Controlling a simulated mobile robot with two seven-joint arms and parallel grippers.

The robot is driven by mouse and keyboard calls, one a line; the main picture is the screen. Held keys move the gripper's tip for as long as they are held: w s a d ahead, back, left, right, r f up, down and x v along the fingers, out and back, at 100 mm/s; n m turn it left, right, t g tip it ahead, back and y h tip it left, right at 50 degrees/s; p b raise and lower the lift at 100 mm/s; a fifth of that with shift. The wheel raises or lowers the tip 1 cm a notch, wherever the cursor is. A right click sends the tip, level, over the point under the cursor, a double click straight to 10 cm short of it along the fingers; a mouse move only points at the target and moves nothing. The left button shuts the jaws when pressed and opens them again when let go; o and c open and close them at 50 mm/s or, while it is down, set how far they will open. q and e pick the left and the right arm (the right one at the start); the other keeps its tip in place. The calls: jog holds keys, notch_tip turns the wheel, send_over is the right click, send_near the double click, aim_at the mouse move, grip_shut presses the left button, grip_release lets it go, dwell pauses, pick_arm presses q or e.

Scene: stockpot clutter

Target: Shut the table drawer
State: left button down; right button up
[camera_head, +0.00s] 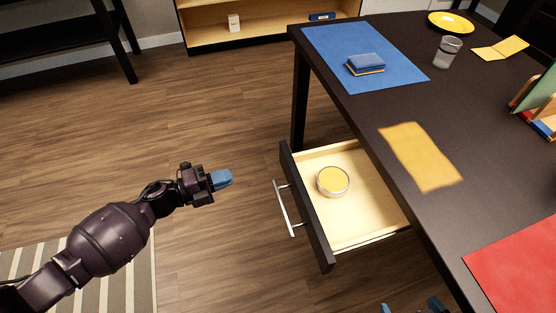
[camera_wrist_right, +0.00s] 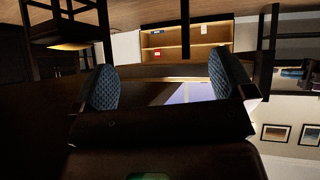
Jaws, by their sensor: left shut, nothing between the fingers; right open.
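The table drawer (camera_head: 360,207) is pulled out from under the dark table (camera_head: 470,150), with a dark front panel (camera_head: 306,207) and a pale wood inside. Its silver bar handle (camera_head: 287,208) faces left. A round container with yellow contents (camera_head: 333,181) sits inside the drawer. My left gripper (camera_head: 224,178) is shut and empty, left of the handle and apart from it. My right gripper shows only partly at the bottom edge of the head view (camera_head: 412,308). In the right wrist view its two blue fingers (camera_wrist_right: 164,88) are wide apart, with nothing between them.
On the table are a blue mat (camera_head: 330,50) with a blue stack (camera_head: 366,63), a yellow cloth (camera_head: 420,156), a red mat (camera_head: 520,265), a glass (camera_head: 447,52) and a yellow plate (camera_head: 451,22). A table leg (camera_head: 299,105) stands behind the drawer.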

pick_arm(q)
jog(key=m+g, duration=0.1)
jog(key=m+h+b, duration=0.1)
jog(key=m, duration=0.1)
send_near(289, 169)
jog(key=shift+g, duration=0.4)
jog(key=x, duration=0.6)
jog(key=shift+w+a+r, duration=0.1)
jog(key=shift+w, duration=0.05)
jog(key=shift+x, duration=0.85)
pick_arm(e)
jog(key=shift+s+d+f, duration=0.1)
jog(key=shift+s+f, duration=0.4)
jog(key=shift+f, duration=0.2)
jog(key=shift+f, duration=0.1)
